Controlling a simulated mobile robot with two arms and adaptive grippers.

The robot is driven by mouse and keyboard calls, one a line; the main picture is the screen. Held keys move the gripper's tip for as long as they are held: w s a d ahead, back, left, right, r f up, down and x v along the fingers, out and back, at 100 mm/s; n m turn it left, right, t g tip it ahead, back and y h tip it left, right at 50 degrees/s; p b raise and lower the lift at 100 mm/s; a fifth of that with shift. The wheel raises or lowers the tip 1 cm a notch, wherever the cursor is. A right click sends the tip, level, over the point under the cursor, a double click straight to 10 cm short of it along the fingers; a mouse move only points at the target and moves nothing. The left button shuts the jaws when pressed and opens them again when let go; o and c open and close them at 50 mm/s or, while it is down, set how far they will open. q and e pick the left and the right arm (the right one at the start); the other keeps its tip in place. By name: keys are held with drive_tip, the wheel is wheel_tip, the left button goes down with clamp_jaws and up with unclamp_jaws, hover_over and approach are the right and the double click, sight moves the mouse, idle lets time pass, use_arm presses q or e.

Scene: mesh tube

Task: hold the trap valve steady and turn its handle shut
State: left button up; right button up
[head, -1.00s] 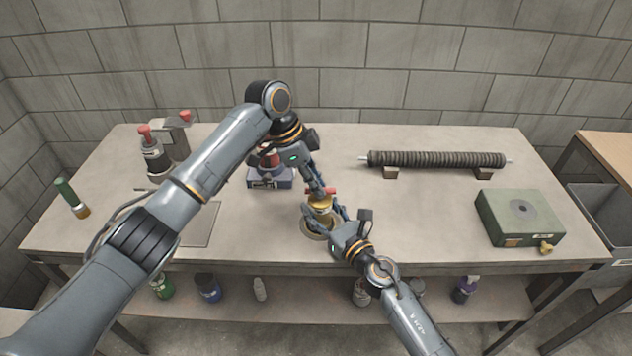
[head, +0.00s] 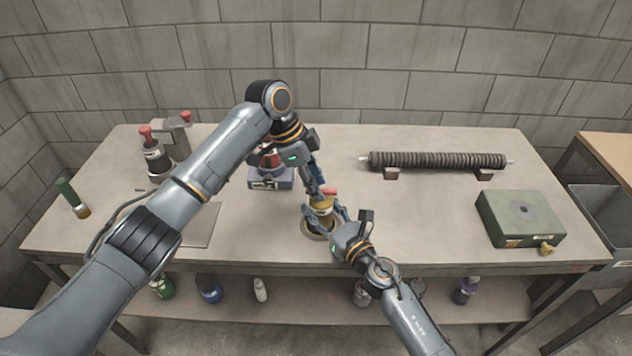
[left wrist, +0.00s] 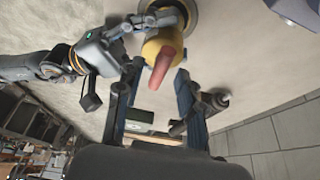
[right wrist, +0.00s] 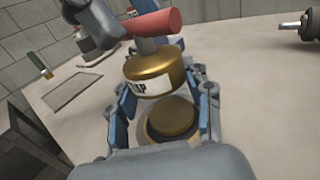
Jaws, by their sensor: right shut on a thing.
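The trap valve (head: 322,205) has a brass body with a partly hidden white label and a red bar handle (right wrist: 157,23) on top. It stands upright at the front middle of the table, above a round base (right wrist: 170,117). My right gripper (right wrist: 160,103) is shut on the brass body, one blue-padded finger on each side. My left gripper (left wrist: 158,92) comes from above and behind. Its two fingers are apart, with the red handle (left wrist: 162,68) showing between them and no clear contact. In the right wrist view, part of the left gripper covers the handle's left end.
A ribbed tube (head: 437,160) rests on two blocks at the back right. A green box (head: 520,215) stands at the right. A purple-grey block (head: 270,179) is behind the valve. Red-knobbed devices (head: 155,155) and a green-handled tool (head: 70,195) are at the left.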

use_arm(q)
drive_tip(key=v, duration=1.2)
use_arm(e)
drive_tip(key=o, duration=1.4)
drive_tip(key=shift+s, duration=0.1)
